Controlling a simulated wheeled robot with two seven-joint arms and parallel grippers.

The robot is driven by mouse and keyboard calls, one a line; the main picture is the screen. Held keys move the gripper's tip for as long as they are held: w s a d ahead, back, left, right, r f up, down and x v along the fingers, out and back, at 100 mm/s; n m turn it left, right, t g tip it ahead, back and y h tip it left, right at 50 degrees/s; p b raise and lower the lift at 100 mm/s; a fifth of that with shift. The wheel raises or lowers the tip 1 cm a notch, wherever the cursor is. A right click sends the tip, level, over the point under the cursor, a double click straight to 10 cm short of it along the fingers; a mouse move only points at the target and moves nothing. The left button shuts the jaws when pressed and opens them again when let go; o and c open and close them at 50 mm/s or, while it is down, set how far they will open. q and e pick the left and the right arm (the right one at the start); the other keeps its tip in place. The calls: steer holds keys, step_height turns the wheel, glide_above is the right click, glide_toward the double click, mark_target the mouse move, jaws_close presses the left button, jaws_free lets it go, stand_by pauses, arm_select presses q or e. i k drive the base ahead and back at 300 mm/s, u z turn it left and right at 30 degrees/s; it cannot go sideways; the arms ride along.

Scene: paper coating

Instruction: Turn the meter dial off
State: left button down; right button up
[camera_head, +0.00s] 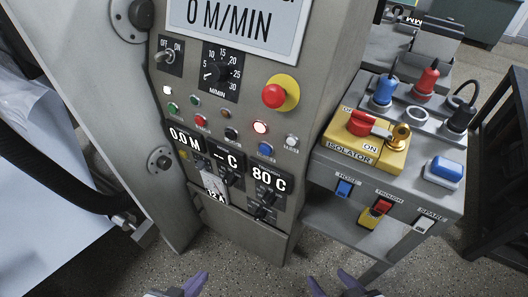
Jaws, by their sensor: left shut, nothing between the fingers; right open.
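The grey control cabinet's front panel shows a black dial (222,72) marked 5 to 30 M/MIN, its pointer toward the low end at left. Left of it is a toggle switch (166,56) labelled OFF and ON. Lower down, a display (186,138) reads 0.0 M, with a small dark knob (199,160) below it, too small to read. My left gripper (194,284) is shut and empty at the bottom edge, below the panel. My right gripper (334,284) is open and empty at the bottom, right of it. Neither touches the panel.
A red stop button (275,95) on yellow sits right of the dial. Displays beside the meter include one reading 80 C (269,180). A grey side console (440,198) carries a yellow isolator (364,150) with red handle, plus connectors. The floor in front is clear.

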mark_target(260, 213)
steer(key=z, duration=0.45)
steer(key=k, duration=1.1)
steer(key=z, duration=1.25)
steer(key=i, duration=1.05)
steer(key=u, duration=0.95)
steer(key=i, duration=0.35)
steer(key=u, duration=0.5)
